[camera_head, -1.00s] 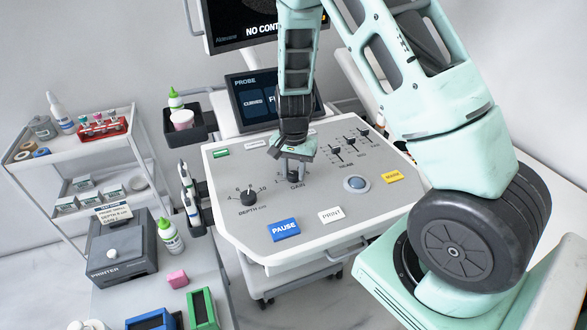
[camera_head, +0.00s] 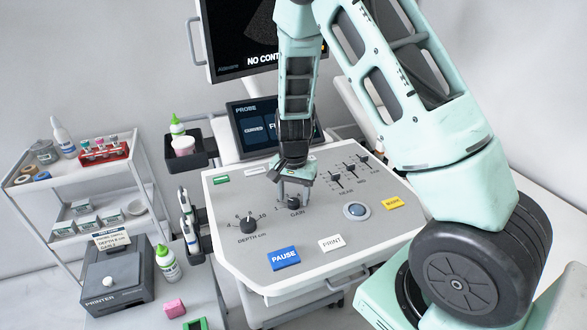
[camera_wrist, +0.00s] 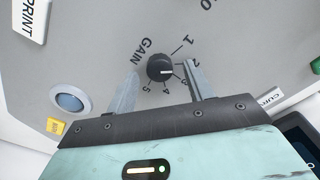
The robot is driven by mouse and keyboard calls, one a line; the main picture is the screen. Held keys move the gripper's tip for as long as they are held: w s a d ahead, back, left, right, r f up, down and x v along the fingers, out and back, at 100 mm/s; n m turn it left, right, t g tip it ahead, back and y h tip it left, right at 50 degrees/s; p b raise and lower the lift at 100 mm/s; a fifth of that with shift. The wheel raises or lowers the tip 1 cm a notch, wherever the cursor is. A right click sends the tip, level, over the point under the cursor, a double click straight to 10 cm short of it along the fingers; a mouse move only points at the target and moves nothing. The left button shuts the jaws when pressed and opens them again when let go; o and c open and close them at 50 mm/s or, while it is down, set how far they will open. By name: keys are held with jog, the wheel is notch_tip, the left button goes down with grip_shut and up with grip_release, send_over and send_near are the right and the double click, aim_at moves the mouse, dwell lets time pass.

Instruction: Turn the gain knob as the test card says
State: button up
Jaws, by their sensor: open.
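The gain knob (camera_head: 294,202) is a small black dial on the grey console (camera_head: 225,255). In the wrist view, the same knob (camera_wrist: 160,68) has a white pointer line directed right, at about 2 to 3 on its 1 to 5 scale. My gripper (camera_head: 294,203) is open, with one finger on each side of the knob; in the wrist view there is a gap between each finger (camera_wrist: 162,83) and the knob. The test card (camera_head: 113,240) stands at the printer and carries DEPTH and GAIN lines; its figures are too small to read surely.
The depth knob (camera_head: 249,224) is left of the gain knob. A blue PAUSE key (camera_head: 284,258), white PRINT key (camera_head: 331,243), trackball (camera_head: 356,210) and sliders (camera_head: 337,180) surround it. The printer (camera_head: 115,278) and a gel bottle (camera_head: 167,263) stand left of the console.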

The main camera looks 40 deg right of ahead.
aim_at(293, 201)
notch_tip(293, 201, up, 16)
jog(key=shift+r, duration=0.2)
dwell(0.6)
